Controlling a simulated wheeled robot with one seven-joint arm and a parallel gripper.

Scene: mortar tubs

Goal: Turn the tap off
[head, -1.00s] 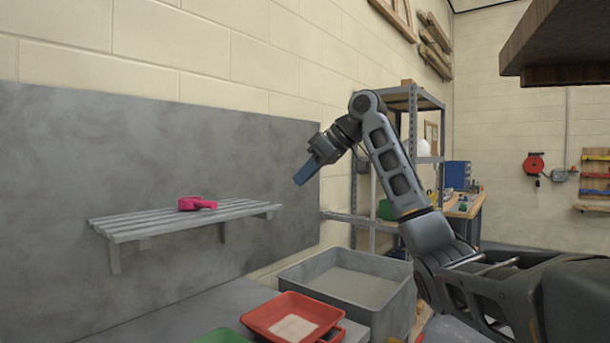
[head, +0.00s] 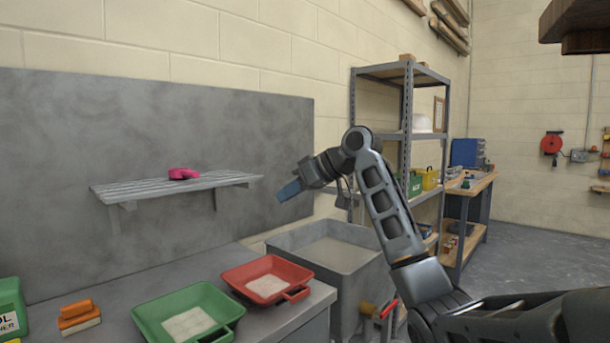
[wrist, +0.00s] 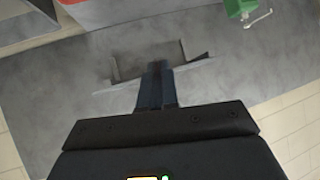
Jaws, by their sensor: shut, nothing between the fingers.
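A brass-coloured tap (head: 367,309) sits low at the front of the grey tub, with a red lever (head: 389,309) beside it. The lever is small in the head view, and its exact angle to the tap body is hard to tell. My gripper (head: 289,191) has blue fingers, is shut and empty, and hangs in the air above the tub's left side. It is well above and to the left of the tap, not touching it. The closed fingers also show in the wrist view (wrist: 156,84). I cannot make out the tap there.
The grey tub (head: 285,241) stands right of a bench with a red tray (head: 258,272) and a green tray (head: 150,317). A slatted wall shelf (head: 135,190) holds a pink object (head: 183,174). A metal rack (head: 407,100) stands behind. Floor at the right is clear.

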